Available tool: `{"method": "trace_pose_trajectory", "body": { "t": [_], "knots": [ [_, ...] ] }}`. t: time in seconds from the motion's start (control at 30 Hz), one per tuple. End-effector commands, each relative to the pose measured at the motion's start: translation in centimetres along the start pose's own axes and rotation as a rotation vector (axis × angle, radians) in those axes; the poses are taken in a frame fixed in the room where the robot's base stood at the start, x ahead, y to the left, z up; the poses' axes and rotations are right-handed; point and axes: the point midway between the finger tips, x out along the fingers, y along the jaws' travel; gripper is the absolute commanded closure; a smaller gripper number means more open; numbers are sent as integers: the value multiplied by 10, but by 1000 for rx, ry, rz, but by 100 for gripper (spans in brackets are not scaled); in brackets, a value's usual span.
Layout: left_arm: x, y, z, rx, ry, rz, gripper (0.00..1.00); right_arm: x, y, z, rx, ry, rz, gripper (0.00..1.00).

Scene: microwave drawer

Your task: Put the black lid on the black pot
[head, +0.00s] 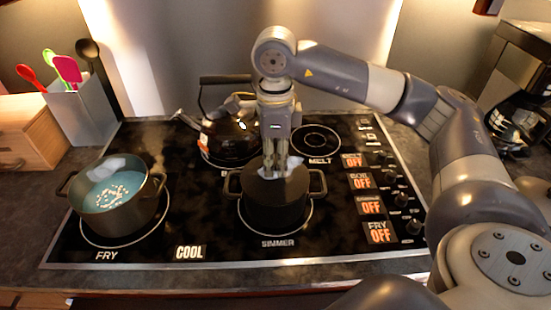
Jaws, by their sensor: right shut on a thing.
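The black pot (275,212) stands on the SIMMER burner at the middle front of the stove, with a loop handle on each side. The black lid (290,178) lies level at the pot's mouth and covers most or all of it. I cannot tell whether it rests fully on the rim. My right gripper (270,168) points straight down over the pot's middle and is shut on the lid, its fingertips hiding the knob. White patches, perhaps steam, show beside the fingers. My left gripper is not in view.
A black kettle (232,140) stands behind the pot, close to my right gripper. An open pot with blue liquid (112,190) steams on the FRY burner at left. Burner controls (380,198) line the right side. A utensil holder (84,110) stands back left, a coffee maker (515,118) at right.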

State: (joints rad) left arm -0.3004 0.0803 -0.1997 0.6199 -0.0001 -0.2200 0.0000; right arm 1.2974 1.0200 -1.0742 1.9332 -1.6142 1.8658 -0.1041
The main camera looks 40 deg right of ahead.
Motion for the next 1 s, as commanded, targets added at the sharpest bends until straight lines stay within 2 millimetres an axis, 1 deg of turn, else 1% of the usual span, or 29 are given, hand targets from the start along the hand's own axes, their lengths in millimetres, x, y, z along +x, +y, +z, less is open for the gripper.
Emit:
{"method": "trace_pose_trajectory", "body": {
  "t": [0.53,1.0],
  "knots": [
    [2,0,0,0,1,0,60,1,0,0,0,0,0,100],
    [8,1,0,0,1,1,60,4,0,0,0,-1,0,100]
  ]
}}
